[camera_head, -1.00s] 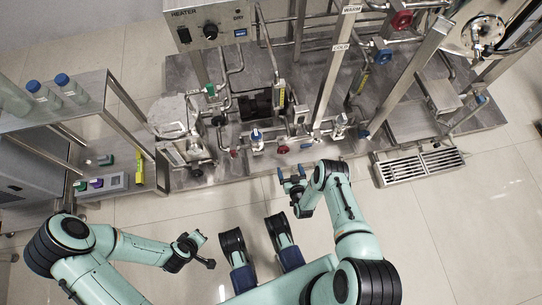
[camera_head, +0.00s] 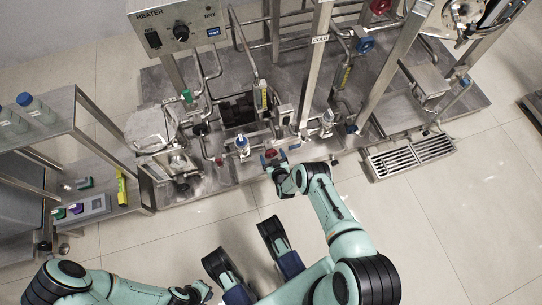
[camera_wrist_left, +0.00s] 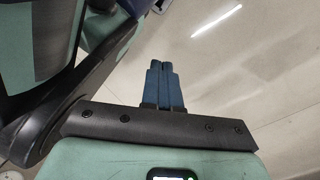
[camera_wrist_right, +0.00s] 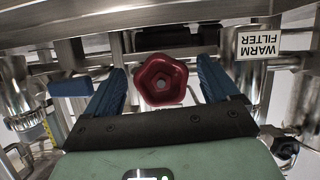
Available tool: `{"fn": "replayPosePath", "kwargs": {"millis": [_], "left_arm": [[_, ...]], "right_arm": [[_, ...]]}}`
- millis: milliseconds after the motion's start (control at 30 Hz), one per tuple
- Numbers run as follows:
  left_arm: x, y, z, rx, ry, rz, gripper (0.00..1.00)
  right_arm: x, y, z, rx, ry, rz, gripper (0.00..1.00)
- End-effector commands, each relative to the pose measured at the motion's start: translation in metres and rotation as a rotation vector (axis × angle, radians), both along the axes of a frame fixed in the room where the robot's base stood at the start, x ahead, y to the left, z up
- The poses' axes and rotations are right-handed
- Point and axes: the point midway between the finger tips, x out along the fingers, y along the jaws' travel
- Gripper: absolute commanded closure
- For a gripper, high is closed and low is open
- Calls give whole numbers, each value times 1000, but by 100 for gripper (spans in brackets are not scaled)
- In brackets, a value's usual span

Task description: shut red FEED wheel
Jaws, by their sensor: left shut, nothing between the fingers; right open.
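A red wheel (camera_wrist_right: 161,80) with a lobed rim sits between the fingers of my right gripper (camera_wrist_right: 163,88) in the right wrist view. The fingers are open, one on each side, with gaps to the wheel. In the head view the wheel (camera_head: 270,153) is at the low front pipe, just beyond my right gripper (camera_head: 277,167). No FEED label is readable. My left gripper (camera_wrist_left: 163,85) is shut and empty over bare floor; in the head view it (camera_head: 203,290) is low, far from the pipes.
A second red wheel (camera_head: 219,160) is to the left on the front pipework, and a blue wheel (camera_head: 365,46) is higher up. A WARM FILTER label (camera_wrist_right: 260,43) is right of the wheel. A drain grate (camera_head: 410,155) lies at right. The floor in front is clear.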

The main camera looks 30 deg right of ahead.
Motion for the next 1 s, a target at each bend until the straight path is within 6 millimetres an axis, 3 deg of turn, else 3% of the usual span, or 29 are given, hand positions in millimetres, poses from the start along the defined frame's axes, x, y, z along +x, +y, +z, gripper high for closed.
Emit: {"fn": "replayPosePath", "kwargs": {"millis": [167, 467, 633, 1000], "left_arm": [[-12, 1, -5, -3, 38, 4, 100], [-13, 1, -5, -4, 43, 4, 100], [-13, 1, -5, -3, 42, 4, 100], [-13, 1, -6, -3, 42, 4, 100]], "right_arm": [[10, -2, -4, 1, -1, 0, 12], [11, -3, -4, 1, 0, 1, 12], [11, -3, -4, 1, 0, 0, 67], [11, -3, -4, 42, -10, -1, 67]]}}
